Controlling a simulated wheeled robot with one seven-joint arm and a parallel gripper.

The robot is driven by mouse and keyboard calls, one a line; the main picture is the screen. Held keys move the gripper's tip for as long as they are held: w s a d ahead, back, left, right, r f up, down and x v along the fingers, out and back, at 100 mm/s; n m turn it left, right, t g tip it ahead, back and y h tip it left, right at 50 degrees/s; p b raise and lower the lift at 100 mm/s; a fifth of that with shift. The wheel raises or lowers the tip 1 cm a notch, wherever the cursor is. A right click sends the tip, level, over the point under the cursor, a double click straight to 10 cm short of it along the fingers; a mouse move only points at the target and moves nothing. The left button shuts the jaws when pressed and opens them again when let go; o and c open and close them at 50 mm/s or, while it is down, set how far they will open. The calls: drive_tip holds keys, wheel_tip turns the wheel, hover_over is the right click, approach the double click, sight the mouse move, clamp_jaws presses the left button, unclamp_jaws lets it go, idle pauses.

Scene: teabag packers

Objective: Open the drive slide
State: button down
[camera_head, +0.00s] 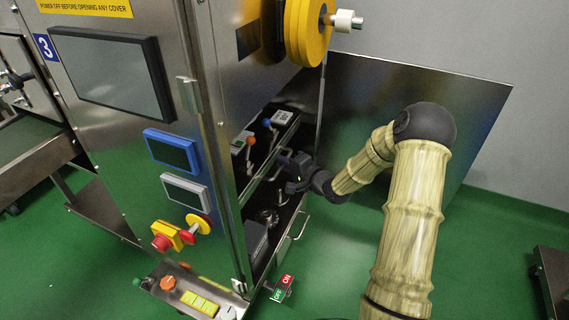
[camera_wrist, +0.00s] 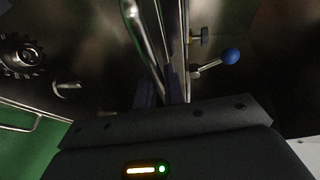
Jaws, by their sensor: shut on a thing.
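The machine cabinet's open right side shows two slides, one above the other, each with a bar handle. I cannot tell by a label which is the drive slide. My gripper (camera_head: 284,161) is at the upper slide (camera_head: 268,140), at the end of my arm. In the wrist view, my gripper's fingers (camera_wrist: 163,92) are shut on a shiny metal bar handle (camera_wrist: 138,30), which runs up and away between them. The lower slide's handle (camera_head: 301,225) stands free below. The slides' inner ends are hidden by the cabinet.
A blue-knobbed lever (camera_wrist: 231,56) is close right of my fingers. A toothed wheel (camera_wrist: 22,55) is at the left. The cabinet's side panel (camera_head: 228,165) stands left of the slides. An OFF/ON tag (camera_head: 282,288) hangs low.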

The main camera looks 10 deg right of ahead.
drive_tip(key=s+d+p, duration=0.8)
drive_tip(key=s+d, duration=0.1)
drive_tip(key=d, duration=0.4)
drive_tip(key=s+d+p, duration=0.9)
drive_tip(key=s+d, duration=0.1)
drive_tip(key=d, duration=0.3)
drive_tip(key=shift+s+d, duration=0.3)
drive_tip(key=shift+f, duration=0.1)
drive_tip(key=c, duration=1.5)
unclamp_jaws()
drive_tip(key=shift+w, duration=0.1)
drive_tip(key=p+v, duration=0.4)
drive_tip(key=v, duration=1.3)
drive_tip(key=shift+s+d, duration=0.2)
drive_tip(key=shift+s, duration=0.05)
drive_tip(key=shift+r, duration=0.2)
